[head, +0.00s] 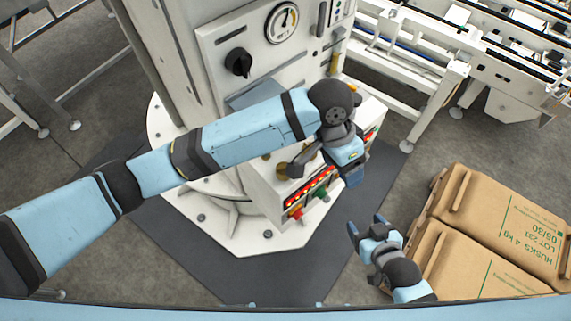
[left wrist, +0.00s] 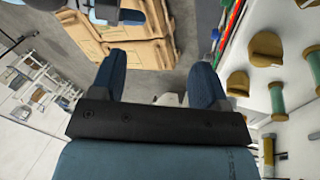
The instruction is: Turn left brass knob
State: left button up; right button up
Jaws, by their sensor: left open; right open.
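Brass knobs sit on the white control box (head: 262,200) on the column. One brass knob (head: 283,171) shows in the head view, partly hidden by my left arm. In the left wrist view, a brass knob (left wrist: 266,48) and another brass knob (left wrist: 237,83) stand out from the white panel, right of the fingers. I cannot tell which is the left one. My left gripper (head: 353,177) is beside the box's right part; in the left wrist view its fingers (left wrist: 157,80) are apart and empty, not touching a knob. My right gripper (head: 366,223) is open and empty, right of the box.
Green cylinders with brass ends (left wrist: 277,100) stick out near the knobs. Cardboard sacks or boxes (head: 490,230) lie at the right. A white conveyor frame (head: 425,90) stands behind.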

aim_at(284, 170)
pick_arm(q)
jog(key=w+a+r+y, duration=0.3)
jog(key=w+a+y, duration=0.4)
jog(key=w, duration=0.1)
jog(key=p+x, duration=0.2)
jog(key=x, duration=1)
jog(key=shift+a+f+p, duration=0.1)
jog(key=shift+f+p, duration=0.1)
jog(key=shift+p, duration=0.2)
jog(key=shift+s+a+f, duration=0.15)
jog(key=shift+a+f, duration=0.05)
jog(key=shift+f, duration=0.3)
jog(key=c, duration=0.9)
